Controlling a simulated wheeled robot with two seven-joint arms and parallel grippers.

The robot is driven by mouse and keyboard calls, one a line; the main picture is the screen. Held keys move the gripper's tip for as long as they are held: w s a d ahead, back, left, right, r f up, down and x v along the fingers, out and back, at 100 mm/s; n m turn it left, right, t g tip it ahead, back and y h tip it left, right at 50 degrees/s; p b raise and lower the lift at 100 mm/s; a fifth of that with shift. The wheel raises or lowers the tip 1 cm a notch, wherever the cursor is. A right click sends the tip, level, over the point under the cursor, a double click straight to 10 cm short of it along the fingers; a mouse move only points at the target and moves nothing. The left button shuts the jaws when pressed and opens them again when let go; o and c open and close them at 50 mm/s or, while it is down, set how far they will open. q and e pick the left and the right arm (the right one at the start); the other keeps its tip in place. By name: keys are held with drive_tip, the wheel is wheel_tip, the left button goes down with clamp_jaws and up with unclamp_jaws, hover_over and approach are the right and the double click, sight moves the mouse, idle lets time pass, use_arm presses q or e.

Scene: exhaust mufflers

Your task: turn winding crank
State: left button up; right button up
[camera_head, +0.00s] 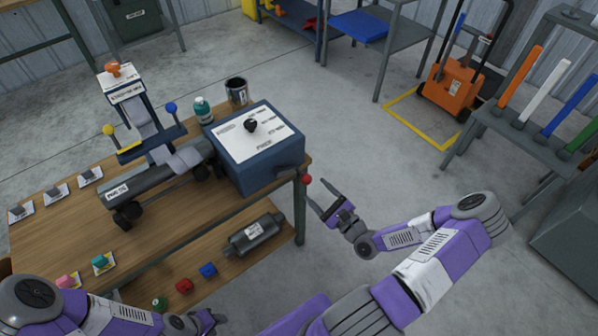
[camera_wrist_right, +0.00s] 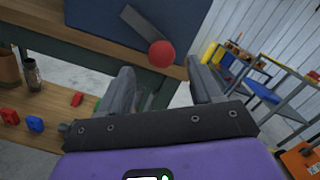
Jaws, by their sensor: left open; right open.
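The winding crank is on the right side of a blue box (camera_head: 268,175) with a white top panel. Its red ball knob (camera_head: 307,180) shows at the bench's right corner. In the right wrist view the red knob (camera_wrist_right: 161,54) sits at the end of a grey crank arm (camera_wrist_right: 138,24). My right gripper (camera_head: 319,188) is open and empty, its tips close to the knob. In the wrist view the knob appears between the fingertips (camera_wrist_right: 160,68), with no visible contact. My left gripper (camera_head: 212,318) is low at the bottom edge, open and away from the crank.
A grey muffler (camera_head: 155,187) lies clamped on the wooden bench (camera_head: 55,235) beside the box. Another muffler (camera_head: 254,233) and red and blue blocks are on the lower shelf. Clear floor lies right of the bench. An orange cart (camera_head: 452,85) stands farther back.

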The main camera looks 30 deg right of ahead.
sight(302, 175)
drive_tip(key=w+m, duration=0.1)
drive_tip(key=w, duration=0.1)
drive_tip(key=w+m+b, duration=0.1)
drive_tip(key=w, duration=0.2)
drive_tip(key=w+m+g+y+b, duration=0.1)
drive_tip(key=w, duration=0.1)
drive_tip(key=shift+w+a+r, duration=0.15)
drive_tip(key=shift+a+r, duration=0.15)
drive_tip(key=shift+a, duration=0.1)
drive_tip(key=shift+w+r, duration=0.1)
drive_tip(key=shift+w, duration=0.35)
drive_tip(key=shift+c, duration=0.3)
drive_tip(key=shift+a, duration=0.1)
clamp_jaws()
